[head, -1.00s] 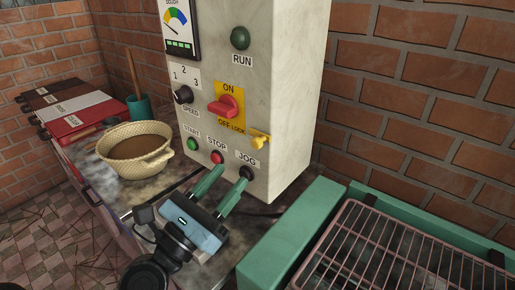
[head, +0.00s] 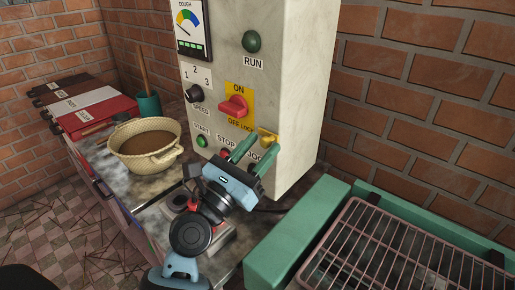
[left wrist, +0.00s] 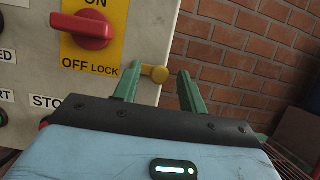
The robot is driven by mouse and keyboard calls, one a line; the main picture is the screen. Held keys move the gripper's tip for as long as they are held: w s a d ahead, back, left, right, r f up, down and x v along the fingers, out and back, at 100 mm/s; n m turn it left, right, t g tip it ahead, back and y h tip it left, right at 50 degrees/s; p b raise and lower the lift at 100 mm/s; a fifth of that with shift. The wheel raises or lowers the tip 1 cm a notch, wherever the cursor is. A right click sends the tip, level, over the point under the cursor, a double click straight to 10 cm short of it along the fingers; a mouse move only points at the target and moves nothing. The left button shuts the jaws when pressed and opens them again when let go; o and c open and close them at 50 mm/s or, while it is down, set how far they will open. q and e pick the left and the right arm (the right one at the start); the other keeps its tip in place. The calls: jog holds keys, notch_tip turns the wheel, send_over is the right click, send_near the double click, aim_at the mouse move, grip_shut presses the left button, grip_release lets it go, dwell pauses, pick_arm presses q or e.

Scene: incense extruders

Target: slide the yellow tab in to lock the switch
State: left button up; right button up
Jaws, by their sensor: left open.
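The yellow tab (head: 268,136) sticks out of the control box front, right of the OFF LOCK label. The red switch (head: 233,107) is on a yellow ON/OFF plate (head: 248,92) and also shows in the left wrist view (left wrist: 82,30). My left gripper (head: 254,153) is open, its green fingers pointing up toward the box just below the tab. In the left wrist view the left gripper (left wrist: 157,82) has a finger on each side of the knob; contact cannot be told. My right gripper is not in view.
The control box (head: 300,100) also has a speed knob (head: 194,94), a green start button (head: 202,141) and a RUN lamp (head: 252,41). A basket (head: 150,158) stands at the left. A green frame with a wire rack (head: 400,255) stands at the right.

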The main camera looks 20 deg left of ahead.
pick_arm(q)
grip_shut()
jog(key=shift+w+a+p, duration=0.15)
jog(key=shift+w+a, duration=0.1)
jog(key=shift+a, duration=0.45)
jog(key=shift+w+a+p, duration=0.15)
jog(key=shift+w+a, duration=0.1)
jog(key=shift+a, duration=0.45)
jog(key=shift+c, duration=1.7)
grip_release()
jog(key=o, duration=0.3)
jog(key=shift+a, duration=0.1)
jog(key=shift+o, duration=0.2)
